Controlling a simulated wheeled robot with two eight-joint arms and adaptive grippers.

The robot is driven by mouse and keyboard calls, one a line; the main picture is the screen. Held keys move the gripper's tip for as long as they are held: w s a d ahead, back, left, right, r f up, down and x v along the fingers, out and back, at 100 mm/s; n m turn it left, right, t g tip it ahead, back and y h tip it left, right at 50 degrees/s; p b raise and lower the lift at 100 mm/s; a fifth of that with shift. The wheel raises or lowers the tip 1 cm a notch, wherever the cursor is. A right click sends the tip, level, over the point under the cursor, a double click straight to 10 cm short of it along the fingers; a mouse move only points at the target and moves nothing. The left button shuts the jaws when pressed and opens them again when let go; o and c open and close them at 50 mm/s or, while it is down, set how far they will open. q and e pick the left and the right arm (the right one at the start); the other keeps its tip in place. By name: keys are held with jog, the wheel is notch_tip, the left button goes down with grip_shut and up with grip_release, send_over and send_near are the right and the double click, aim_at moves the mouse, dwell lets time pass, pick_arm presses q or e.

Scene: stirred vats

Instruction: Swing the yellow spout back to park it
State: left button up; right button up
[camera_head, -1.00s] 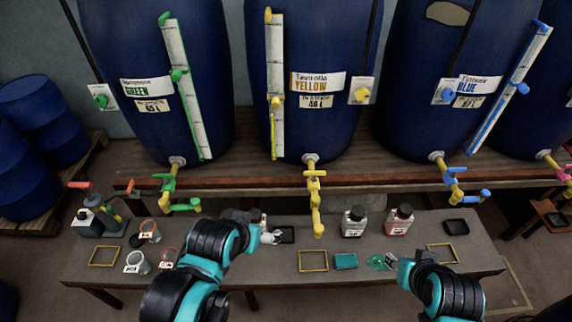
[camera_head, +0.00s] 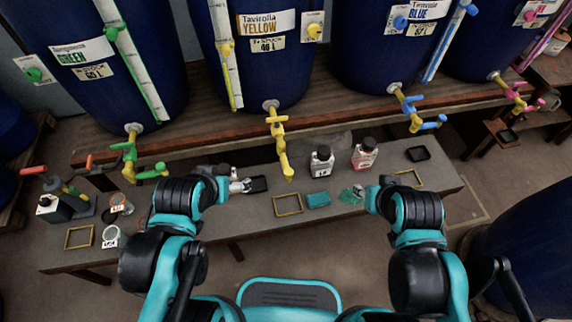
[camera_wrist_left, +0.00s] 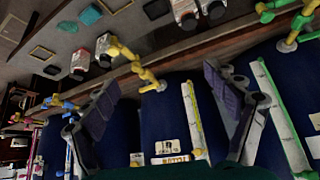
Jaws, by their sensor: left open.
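The yellow spout (camera_head: 283,155) hangs from the yellow tap (camera_head: 276,121) on the vat labelled Yellow (camera_head: 262,70), its free end out over the low table. The spout also shows in the left wrist view (camera_wrist_left: 147,75). There it appears between my open left fingers (camera_wrist_left: 160,80), though how far beyond them I cannot tell. In the head view my left gripper (camera_head: 241,186) is low over the table, left of the spout's end and apart from it. My right gripper (camera_head: 366,192) is to the right of the spout, beside a green item (camera_head: 350,195); its fingers are too small to read.
The low table (camera_head: 235,215) bears a black tray (camera_head: 258,184), an empty frame (camera_head: 288,205), a teal block (camera_head: 318,200) and two bottles, white-labelled (camera_head: 322,160) and red (camera_head: 364,153). Green (camera_head: 135,165) and blue (camera_head: 425,122) spouts stick out on either side.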

pick_arm(q)
jog(key=shift+c, duration=0.4)
jog(key=c, duration=0.5)
jog(key=shift+w+d+r, duration=0.1)
jog(key=shift+w+r, duration=0.1)
jog(key=shift+w, duration=0.1)
jog(key=c, duration=0.4)
jog(key=n+g+h+p, duration=0.2)
jog(key=n+g+p, duration=0.1)
jog(key=g, duration=0.4)
send_over(284, 163)
jog(key=a, duration=0.2)
notch_tip(284, 163, down, 17)
jog(key=shift+c, duration=0.2)
jog(key=f+b, duration=0.1)
jog(key=f, duration=0.1)
jog(key=d+f, duration=0.1)
jog(key=f, duration=0.2)
jog(key=d+f+b, duration=0.1)
jog(key=f, duration=0.1)
jog(key=shift+f+b, duration=0.2)
jog(key=shift+b, duration=0.1)
jog(key=shift+c, duration=0.4)
